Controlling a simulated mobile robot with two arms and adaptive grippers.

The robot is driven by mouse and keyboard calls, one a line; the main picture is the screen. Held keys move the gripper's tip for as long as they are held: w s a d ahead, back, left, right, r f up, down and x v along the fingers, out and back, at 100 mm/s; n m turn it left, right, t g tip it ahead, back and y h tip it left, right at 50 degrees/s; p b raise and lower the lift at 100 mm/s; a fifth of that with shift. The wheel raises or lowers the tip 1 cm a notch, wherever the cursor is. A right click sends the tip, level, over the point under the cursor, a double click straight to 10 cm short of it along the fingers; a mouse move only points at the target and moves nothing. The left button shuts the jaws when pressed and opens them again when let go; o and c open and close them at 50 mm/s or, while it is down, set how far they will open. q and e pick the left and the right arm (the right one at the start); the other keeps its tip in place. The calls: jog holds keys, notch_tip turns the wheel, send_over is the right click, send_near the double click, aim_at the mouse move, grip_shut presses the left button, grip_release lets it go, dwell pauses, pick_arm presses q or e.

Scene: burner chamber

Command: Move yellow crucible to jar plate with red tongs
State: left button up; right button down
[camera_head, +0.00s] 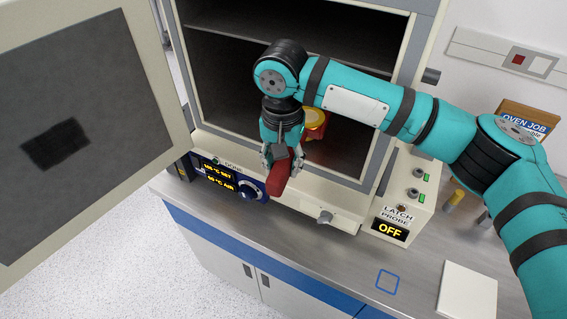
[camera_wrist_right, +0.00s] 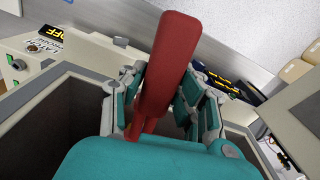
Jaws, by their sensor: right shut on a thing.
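My right gripper (camera_head: 281,165) is at the open front of the oven and shut on the red tongs (camera_head: 281,177). The red handle also fills the middle of the right wrist view (camera_wrist_right: 169,70), clasped between the fingers (camera_wrist_right: 163,100). The yellow crucible (camera_head: 316,117) is in the oven opening just behind and right of the gripper. Red parts of the tongs show around it, but whether they grip it I cannot tell. My arm hides part of it. No plate is clearly marked as the jar plate. My left gripper is not in view.
The oven door (camera_head: 85,110) stands wide open at left. A shelf (camera_head: 280,40) crosses the oven. A latch probe box (camera_head: 392,228) reads OFF. The bench front has a blue square outline (camera_head: 387,282) and a flat white slab (camera_head: 467,292). An OVEN JOB box (camera_head: 528,117) stands at right.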

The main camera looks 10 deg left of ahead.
jog(key=shift+r, duration=1.1)
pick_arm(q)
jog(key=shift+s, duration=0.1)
pick_arm(e)
jog(key=shift+f, duration=0.1)
